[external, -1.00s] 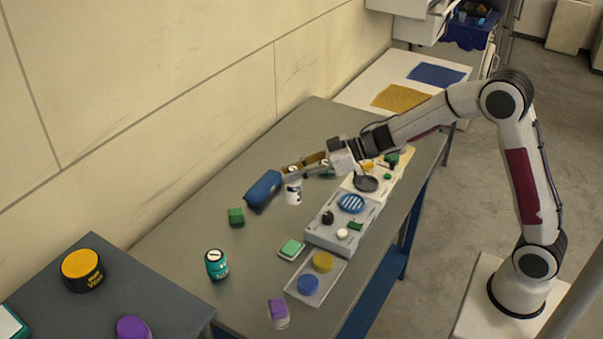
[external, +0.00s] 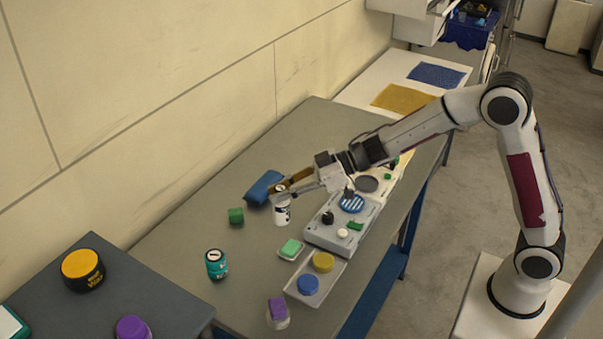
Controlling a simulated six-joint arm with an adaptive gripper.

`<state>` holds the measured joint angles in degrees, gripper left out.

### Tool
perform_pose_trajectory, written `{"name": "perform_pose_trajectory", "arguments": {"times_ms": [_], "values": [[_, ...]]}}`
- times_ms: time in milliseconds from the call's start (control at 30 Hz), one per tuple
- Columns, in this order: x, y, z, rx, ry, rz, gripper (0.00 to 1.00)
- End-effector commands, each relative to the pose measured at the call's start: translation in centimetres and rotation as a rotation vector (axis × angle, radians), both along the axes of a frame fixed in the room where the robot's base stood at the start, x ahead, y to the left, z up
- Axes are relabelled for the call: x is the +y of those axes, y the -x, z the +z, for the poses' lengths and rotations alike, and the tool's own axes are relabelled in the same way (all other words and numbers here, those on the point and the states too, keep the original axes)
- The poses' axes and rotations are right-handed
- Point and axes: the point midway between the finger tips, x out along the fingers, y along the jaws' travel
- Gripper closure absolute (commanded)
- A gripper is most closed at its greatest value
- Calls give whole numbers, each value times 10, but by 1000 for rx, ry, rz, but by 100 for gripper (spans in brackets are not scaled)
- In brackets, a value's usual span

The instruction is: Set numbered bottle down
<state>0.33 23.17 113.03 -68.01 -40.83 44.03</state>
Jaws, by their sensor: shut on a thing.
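A small white bottle with black markings (external: 282,214) is in my gripper (external: 284,191) over the left-middle of the grey table (external: 180,243). My gripper is shut on its top, and the fingers hide part of it. The bottle looks upright. I cannot tell whether its base touches the table. A teal jar with a white label and a dark mark on its lid (external: 216,264) stands apart, nearer the front left.
A blue pouch (external: 263,187) lies just behind the bottle. Table around the teal jar is clear.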

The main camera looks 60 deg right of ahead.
Motion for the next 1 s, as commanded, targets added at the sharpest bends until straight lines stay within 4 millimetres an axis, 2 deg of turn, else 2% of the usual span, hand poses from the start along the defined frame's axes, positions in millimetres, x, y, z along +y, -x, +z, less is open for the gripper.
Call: {"name": "perform_pose_trajectory", "arguments": {"times_ms": [33, 200, 400, 1000], "values": [[16, 5, 2, -1, -2, 21, 100], [57, 18, 4, -1, -5, 70, 100], [86, 30, 3, 2, -4, 94, 100], [83, 29, -3, 3, 5, 76, 100]]}}
